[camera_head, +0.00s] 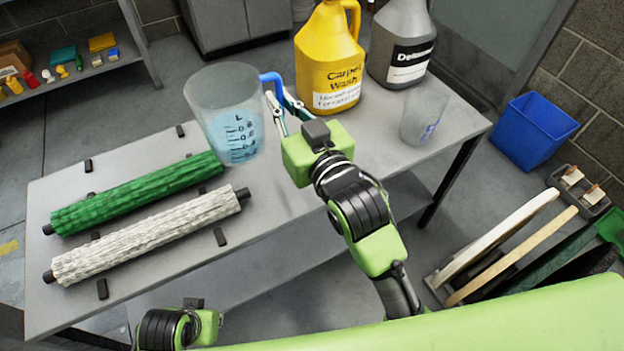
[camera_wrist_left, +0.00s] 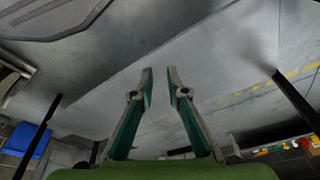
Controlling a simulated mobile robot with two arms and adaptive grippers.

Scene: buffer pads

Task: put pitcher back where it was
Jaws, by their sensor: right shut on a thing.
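The clear pitcher (camera_head: 226,115), with dark measuring marks, bluish contents and a blue handle, is over the left-middle part of the grey table (camera_head: 290,178). It looks upright, and its lower edge overlaps the green roller's right end in the picture. I cannot tell whether its base touches the table. My right gripper (camera_head: 277,104) is shut on the pitcher's blue handle, from the right side. My left gripper (camera_wrist_left: 160,72) shows in the left wrist view with its fingers apart and nothing between them; its fingers are out of the head view.
A green roller (camera_head: 135,193) and a white roller (camera_head: 148,235) lie on small black pads at left. A yellow Carpet Wash jug (camera_head: 328,62), a grey jug (camera_head: 400,45) and a clear cup (camera_head: 424,115) stand at the back and right. Some front table space is clear.

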